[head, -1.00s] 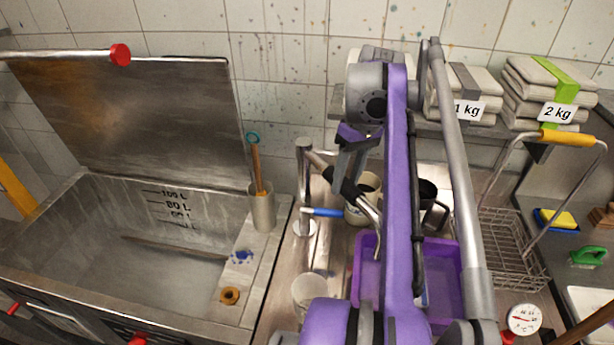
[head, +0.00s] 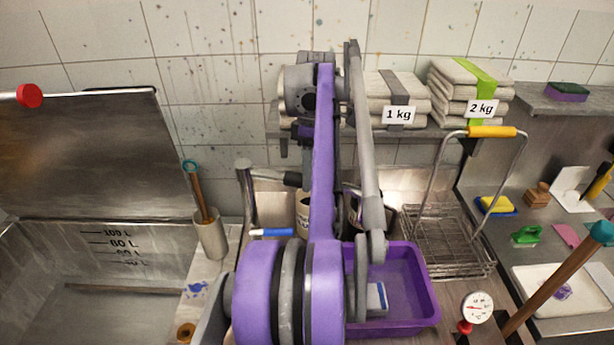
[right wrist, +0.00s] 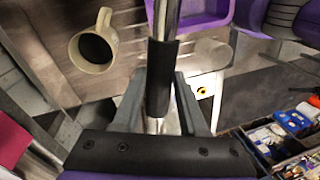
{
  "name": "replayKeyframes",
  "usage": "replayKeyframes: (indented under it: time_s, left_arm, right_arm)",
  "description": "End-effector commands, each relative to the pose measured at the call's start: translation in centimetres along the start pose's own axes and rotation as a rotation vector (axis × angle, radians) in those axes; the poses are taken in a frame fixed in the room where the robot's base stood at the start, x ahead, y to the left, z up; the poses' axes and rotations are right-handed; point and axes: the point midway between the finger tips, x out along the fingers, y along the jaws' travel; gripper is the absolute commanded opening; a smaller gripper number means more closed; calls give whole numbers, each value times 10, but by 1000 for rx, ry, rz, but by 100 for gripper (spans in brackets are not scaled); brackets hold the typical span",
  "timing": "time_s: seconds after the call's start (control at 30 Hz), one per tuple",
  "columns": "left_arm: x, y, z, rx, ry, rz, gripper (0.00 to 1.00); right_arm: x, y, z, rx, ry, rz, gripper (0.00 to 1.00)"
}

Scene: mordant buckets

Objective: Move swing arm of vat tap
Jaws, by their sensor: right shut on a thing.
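The vat tap's upright metal post (head: 246,205) stands right of the vat in the head view. Its swing arm (head: 272,177) runs right from the top of the post to a dark sleeve (head: 296,180), then passes behind my purple right arm. A blue-tipped lever (head: 271,232) sticks out from the post lower down. In the right wrist view my right gripper (right wrist: 160,95) is shut on the swing arm at its black sleeve (right wrist: 162,70); the bare metal tube (right wrist: 165,18) continues beyond. In the head view the right gripper is mostly hidden. My left gripper is not in view.
The open vat (head: 120,265) is at left, with a utensil holder (head: 211,235) on its ledge. A purple tub (head: 425,315) and a wire basket (head: 445,240) lie to the right. A mug (right wrist: 92,45) is close beside the gripper. Cloth stacks (head: 465,95) sit on the shelf.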

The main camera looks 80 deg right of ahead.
Motion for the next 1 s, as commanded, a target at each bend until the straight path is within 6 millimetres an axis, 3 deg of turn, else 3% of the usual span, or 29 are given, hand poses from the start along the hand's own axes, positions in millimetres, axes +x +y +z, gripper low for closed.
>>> replayKeyframes:
  time_s: [0.37, 0.4, 0.53, 0.87, 1.0]
  left_arm:
    - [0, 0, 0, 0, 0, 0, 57]
    - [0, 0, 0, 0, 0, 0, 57]
    - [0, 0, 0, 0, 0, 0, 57]
    - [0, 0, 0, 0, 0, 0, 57]
    - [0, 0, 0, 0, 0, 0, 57]
  right_arm:
    - [0, 0, -1, -4, 2, 0, 0]
    - [0, 0, -1, -4, 2, -1, 49]
    - [0, 0, -1, -3, 1, -1, 72]
    - [-2, 0, 0, -3, 0, -1, 72]
    - [-17, 0, 0, -2, 0, -1, 72]
